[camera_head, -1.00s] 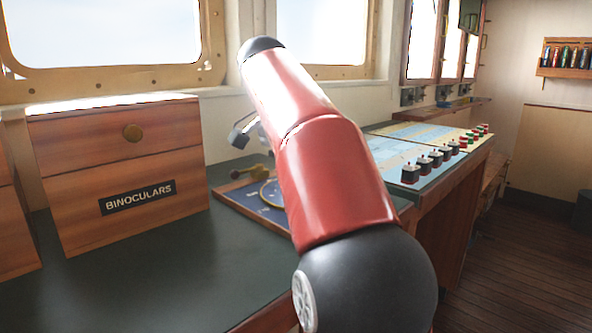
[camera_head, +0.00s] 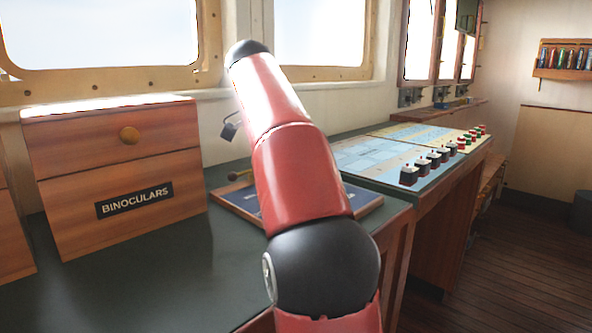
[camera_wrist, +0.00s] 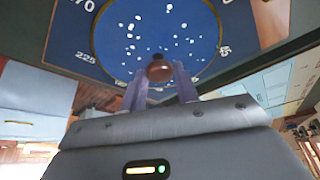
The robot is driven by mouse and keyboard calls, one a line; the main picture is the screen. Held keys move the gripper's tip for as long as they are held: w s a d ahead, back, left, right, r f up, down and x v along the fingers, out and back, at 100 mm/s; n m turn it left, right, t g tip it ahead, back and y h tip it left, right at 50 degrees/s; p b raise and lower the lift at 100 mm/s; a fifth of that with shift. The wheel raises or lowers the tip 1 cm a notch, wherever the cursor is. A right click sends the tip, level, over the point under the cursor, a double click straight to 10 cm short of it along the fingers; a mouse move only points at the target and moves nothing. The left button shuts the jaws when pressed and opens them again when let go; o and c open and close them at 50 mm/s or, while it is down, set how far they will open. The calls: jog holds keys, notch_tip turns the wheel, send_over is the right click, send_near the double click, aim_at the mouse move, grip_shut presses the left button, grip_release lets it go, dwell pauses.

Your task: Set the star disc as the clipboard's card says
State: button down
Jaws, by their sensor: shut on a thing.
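The star disc (camera_wrist: 195,25) fills the upper wrist view: a blue round face with white stars inside a pale yellow ring. Its blue board (camera_wrist: 70,40) carries numbers such as 225 around the ring. My gripper (camera_wrist: 160,88) is shut on the round brown-red knob (camera_wrist: 159,67) at the disc's near rim. In the head view the dark blue board (camera_head: 240,199) lies on the green desk, its middle hidden behind my red arm. My fingers are hidden there. No clipboard or card shows in the views.
A wooden box marked BINOCULARS (camera_head: 120,160) stands on the desk (camera_head: 165,275) left of my arm. A chart-covered console with black levers (camera_head: 410,175) extends to the right. Windows are behind. The front left desk is clear.

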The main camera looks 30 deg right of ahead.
dwell(0.3)
jog(key=c, duration=1.1)
grip_release()
jog(key=shift+o, duration=0.2)
jog(key=shift+n, duration=0.3)
